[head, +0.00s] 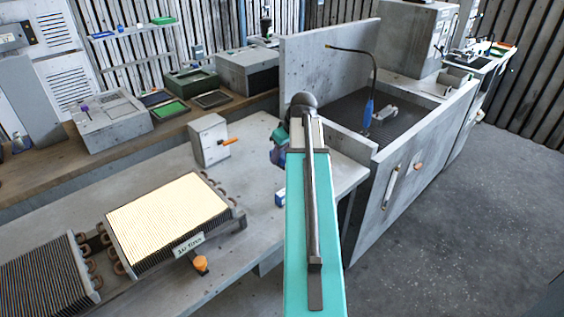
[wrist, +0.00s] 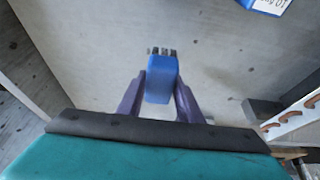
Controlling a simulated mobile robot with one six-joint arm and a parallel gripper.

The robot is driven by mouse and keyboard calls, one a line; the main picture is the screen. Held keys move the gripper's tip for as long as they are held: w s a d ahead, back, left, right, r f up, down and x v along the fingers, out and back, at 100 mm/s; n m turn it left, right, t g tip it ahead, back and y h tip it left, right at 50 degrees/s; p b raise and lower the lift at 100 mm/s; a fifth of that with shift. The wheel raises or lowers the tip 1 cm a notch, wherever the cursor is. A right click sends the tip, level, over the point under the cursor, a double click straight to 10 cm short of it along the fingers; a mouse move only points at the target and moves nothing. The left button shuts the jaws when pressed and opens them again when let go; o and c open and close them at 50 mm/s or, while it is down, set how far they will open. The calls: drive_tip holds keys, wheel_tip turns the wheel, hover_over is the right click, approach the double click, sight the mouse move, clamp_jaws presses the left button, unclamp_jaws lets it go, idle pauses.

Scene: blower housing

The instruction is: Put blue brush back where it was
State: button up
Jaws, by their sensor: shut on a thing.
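The blue brush (wrist: 161,84) is held between the two purple fingers of my gripper (wrist: 160,92) in the wrist view. Its dark bristle end points away from my wrist, and grey bench surface lies beyond it. I cannot tell from this view whether the brush touches the bench. In the head view my gripper (head: 277,154) is at the far end of my teal arm, over the right part of the grey bench (head: 258,160). The brush is not clearly visible there, as my arm and gripper block the view.
A blue-and-white box (head: 280,198) lies on the bench close to my arm. A grey box with an orange handle (head: 209,140) stands to the left. A finned coil unit (head: 168,217) fills the front left. A walled basin (head: 392,125) is at the right.

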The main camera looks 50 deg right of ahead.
sight(281, 163)
drive_tip(key=shift+f+p, duration=0.35)
drive_tip(key=shift+f, duration=1.5)
drive_tip(key=shift+f, duration=0.15)
drive_tip(key=o, duration=1)
drive_tip(key=b+v, duration=0.1)
drive_tip(key=v, duration=1.1)
drive_tip(key=shift+b, duration=0.4)
